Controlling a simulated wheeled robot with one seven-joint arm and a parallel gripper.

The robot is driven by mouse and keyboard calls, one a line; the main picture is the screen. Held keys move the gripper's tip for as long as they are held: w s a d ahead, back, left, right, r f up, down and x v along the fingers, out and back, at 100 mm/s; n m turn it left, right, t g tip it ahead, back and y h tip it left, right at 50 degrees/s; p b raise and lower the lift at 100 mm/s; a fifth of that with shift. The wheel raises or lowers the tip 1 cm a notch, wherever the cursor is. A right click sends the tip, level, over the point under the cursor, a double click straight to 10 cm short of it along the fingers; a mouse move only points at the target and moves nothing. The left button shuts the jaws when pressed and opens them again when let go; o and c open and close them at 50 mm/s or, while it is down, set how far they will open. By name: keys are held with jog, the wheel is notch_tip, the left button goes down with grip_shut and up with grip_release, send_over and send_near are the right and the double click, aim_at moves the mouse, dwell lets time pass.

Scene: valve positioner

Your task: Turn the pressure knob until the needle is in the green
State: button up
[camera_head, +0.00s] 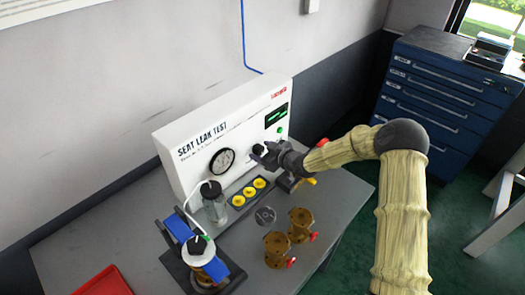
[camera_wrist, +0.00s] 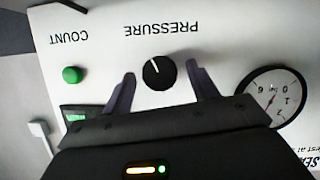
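My gripper (camera_wrist: 162,88) is open, one finger on each side of the knob with a gap at both sides. I cannot tell whether the fingertips reach past the knob's face. In the head view my gripper (camera_head: 266,156) is close to the panel and hides much of the knob. The round gauge (camera_wrist: 275,95) has a thin needle and digits; it also shows in the head view (camera_head: 221,161). No green band is clear on its dial.
A green button (camera_wrist: 72,75) and a small display (camera_head: 276,115) are on the same panel. On the grey table stand a clear jar (camera_head: 215,208), a yellow-ringed block (camera_head: 248,191), brass valves (camera_head: 300,222) and a clamped fixture (camera_head: 200,255). A red tray (camera_head: 103,283) lies front left.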

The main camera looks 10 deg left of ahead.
jog(key=shift+w, duration=0.1)
jog(key=c, duration=1)
jog(key=shift+o, duration=0.2)
jog(key=shift+r, duration=0.15)
jog(key=shift+d+m+g+p, duration=0.15)
jog(key=shift+m+g+p, duration=0.2)
jog(key=shift+m, duration=0.25)
jog(key=o, duration=0.9)
jog(key=shift+o, duration=0.5)
